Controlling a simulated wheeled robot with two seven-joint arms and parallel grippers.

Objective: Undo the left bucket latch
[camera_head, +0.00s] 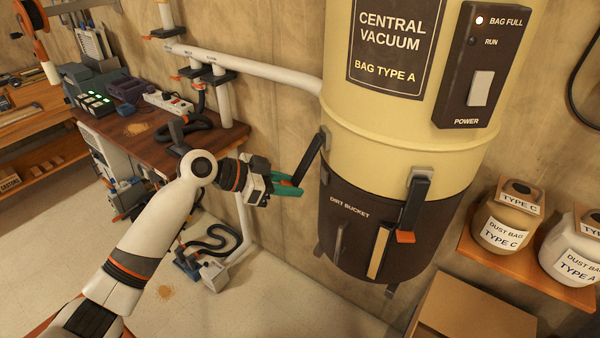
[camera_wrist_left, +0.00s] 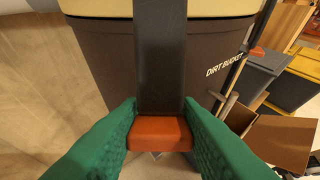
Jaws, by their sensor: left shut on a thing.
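The dark brown dirt bucket (camera_head: 350,215) hangs under the cream central vacuum body (camera_head: 400,150). Its left latch is a dark lever (camera_head: 311,158) whose lower end stands out from the bucket wall toward my gripper. My left gripper (camera_head: 291,185), with green fingers, is shut on the lower end of this lever. In the left wrist view the dark lever (camera_wrist_left: 161,60) runs down to its orange tip (camera_wrist_left: 160,133), which sits between the fingers. The front latch (camera_head: 415,205), with an orange tip, lies down along the bucket. My right gripper is out of view.
A workbench (camera_head: 140,135) with tools and hoses stands at the left. A wooden shelf (camera_head: 500,260) with dust bag jars is at the right, above a cardboard box (camera_head: 470,310). A white pipe (camera_head: 270,70) runs along the wall. Floor below the bucket looks clear.

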